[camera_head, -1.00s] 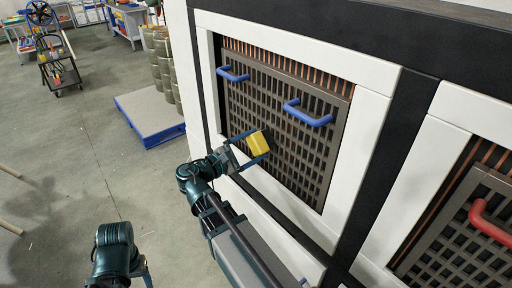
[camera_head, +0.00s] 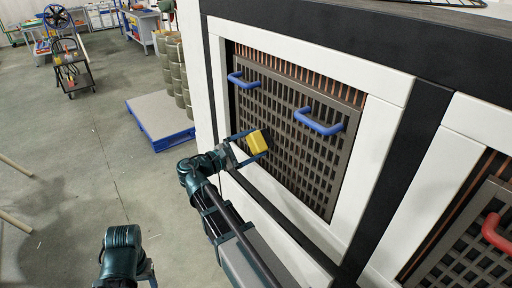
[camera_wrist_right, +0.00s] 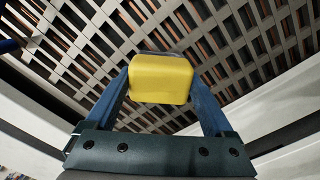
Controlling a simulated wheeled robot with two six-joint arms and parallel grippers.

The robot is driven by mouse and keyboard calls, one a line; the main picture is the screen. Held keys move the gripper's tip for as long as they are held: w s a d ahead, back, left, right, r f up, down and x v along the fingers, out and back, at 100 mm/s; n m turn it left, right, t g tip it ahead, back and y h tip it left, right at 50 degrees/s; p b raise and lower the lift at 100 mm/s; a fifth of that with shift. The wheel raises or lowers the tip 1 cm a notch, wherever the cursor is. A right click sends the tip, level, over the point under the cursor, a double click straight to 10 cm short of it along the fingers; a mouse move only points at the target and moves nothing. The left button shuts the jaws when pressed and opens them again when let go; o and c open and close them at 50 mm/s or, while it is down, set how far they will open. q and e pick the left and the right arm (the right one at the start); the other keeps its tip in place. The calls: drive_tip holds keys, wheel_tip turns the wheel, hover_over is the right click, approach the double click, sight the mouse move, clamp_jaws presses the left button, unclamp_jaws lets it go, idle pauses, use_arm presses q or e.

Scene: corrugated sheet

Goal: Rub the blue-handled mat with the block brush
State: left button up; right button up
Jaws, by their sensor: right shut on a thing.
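The blue-handled mat (camera_head: 290,135) is a dark brown grid panel set in a white frame, with two blue handles (camera_head: 318,122) on it. The yellow block brush (camera_head: 257,142) is between the fingers of my right gripper (camera_head: 250,146), which is shut on it. In the right wrist view the brush (camera_wrist_right: 161,78) is held between two blue fingers, in front of the mat's grid (camera_wrist_right: 240,50). The brush is at the mat's lower left; I cannot tell if it touches the grid. My left arm is at the bottom left of the head view, with its gripper mostly out of frame.
A second grid panel with a red handle (camera_head: 497,232) sits in a white frame at the right. A blue-edged pallet platform (camera_head: 160,122), stacked drums (camera_head: 178,70) and a cart (camera_head: 70,68) stand on the floor at the back left. The floor at left is mostly clear.

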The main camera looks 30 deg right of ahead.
drive_tip(key=shift+w, duration=0.9)
drive_tip(key=shift+r, duration=0.15)
drive_tip(key=shift+r+p, duration=0.85)
drive_tip(key=shift+p, duration=0.1)
drive_tip(key=shift+s, duration=0.1)
drive_tip(key=shift+f, duration=0.1)
drive_tip(key=shift+s, duration=0.2)
drive_tip(key=shift+s+d, duration=0.2)
drive_tip(key=shift+s, duration=1.35)
drive_tip(key=shift+s, duration=0.1)
